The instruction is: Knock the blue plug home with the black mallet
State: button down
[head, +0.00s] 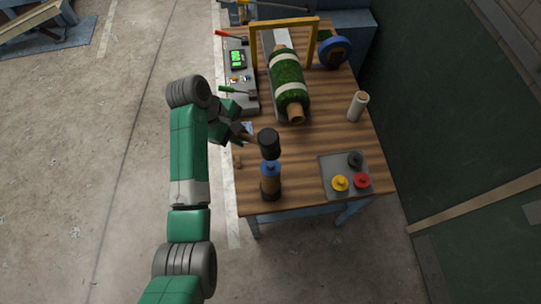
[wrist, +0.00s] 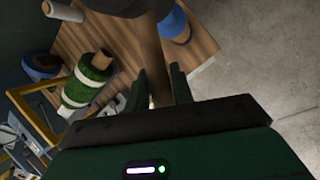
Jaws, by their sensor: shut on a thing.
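My gripper (head: 240,129) is shut on the handle of the black mallet, near the table's left edge; the wrist view shows the wooden handle between its fingers (wrist: 160,73). The mallet's dark head (head: 268,142) hangs to the right of the gripper in the head view and is cut off at the top of the wrist view (wrist: 115,4). The blue plug (head: 270,168) sits on top of an upright brown tube (head: 270,183) in a dark base. The mallet head appears just above the plug in the picture; I cannot tell whether they touch.
A grey tray (head: 332,168) with yellow, red and black knobbed pieces lies to the right. A white roll (head: 357,106) stands behind it. A turf roll (head: 288,82), a yellow frame (head: 285,23) and a lever box (head: 238,72) fill the back. Bare wood lies between.

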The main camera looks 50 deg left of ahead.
jog(key=shift+r, duration=0.1)
jog(key=shift+d+r+g+y, duration=0.1)
jog(key=shift+r+g+y, duration=0.2)
jog(key=shift+y, duration=0.2)
notch_tip(320, 180, down, 8)
jog(key=b, duration=0.4)
notch_tip(320, 180, up, 7)
jog(key=p, duration=0.4)
jog(key=shift+w+f, duration=0.1)
jog(key=shift+r, duration=0.35)
